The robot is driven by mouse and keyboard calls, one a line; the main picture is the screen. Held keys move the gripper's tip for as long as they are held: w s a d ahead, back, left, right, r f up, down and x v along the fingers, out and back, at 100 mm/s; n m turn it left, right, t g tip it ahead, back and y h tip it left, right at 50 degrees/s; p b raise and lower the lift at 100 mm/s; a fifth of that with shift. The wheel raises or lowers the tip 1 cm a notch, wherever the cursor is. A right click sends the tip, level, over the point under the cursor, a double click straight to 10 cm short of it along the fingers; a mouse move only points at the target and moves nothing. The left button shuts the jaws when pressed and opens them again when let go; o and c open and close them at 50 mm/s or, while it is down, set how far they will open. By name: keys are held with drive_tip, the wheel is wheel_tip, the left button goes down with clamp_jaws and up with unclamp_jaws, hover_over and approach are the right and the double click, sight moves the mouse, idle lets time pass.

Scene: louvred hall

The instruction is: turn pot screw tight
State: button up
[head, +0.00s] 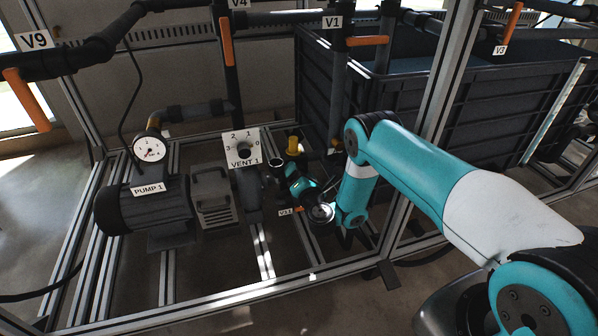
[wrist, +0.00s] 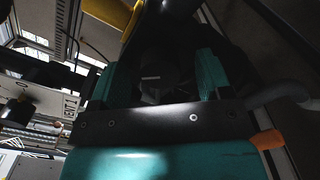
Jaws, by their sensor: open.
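My gripper (head: 297,181) reaches down low inside the frame, to the right of the pump, and is open. In the wrist view its two teal fingers (wrist: 158,80) stand apart. A dark rounded part with a small pale bar on it, perhaps the pot screw (wrist: 150,78), shows between or just beyond them. It is too dark to tell whether the fingers touch it. In the head view the pot screw cannot be made out; my gripper and wrist cover that spot. A yellow cap (head: 293,145) stands just behind my gripper.
The pump (head: 146,207) labelled PUMP 1, with a gauge (head: 149,149) above, is at left. The VENT 1 dial plate (head: 243,148) stands close left of my gripper. Metal rails (head: 205,310) edge the frame. Black crates (head: 400,110) and orange-handled valve pipes (head: 227,42) stand behind.

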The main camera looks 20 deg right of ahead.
drive_tip(key=p, duration=0.3)
drive_tip(key=shift+s, duration=0.3)
idle(0.4)
drive_tip(key=n, duration=0.5)
drive_tip(key=shift+r+n+p, duration=0.1)
drive_tip(key=shift+n+p, duration=0.2)
drive_tip(key=shift+p, duration=0.05)
drive_tip(key=n, duration=0.5)
drive_tip(key=n+b, duration=0.1)
drive_tip(key=n, duration=0.2)
drive_tip(key=shift+f+n+b, duration=0.3)
drive_tip(key=shift+n+b, duration=0.1)
drive_tip(key=n+b, duration=0.1)
drive_tip(key=n, duration=0.1)
drive_tip(key=shift+n, duration=0.4)
drive_tip(key=shift+r+n, duration=0.2)
drive_tip(key=shift+n, duration=0.4)
drive_tip(key=shift+w+f+b, duration=0.15)
drive_tip(key=shift+b, duration=0.7)
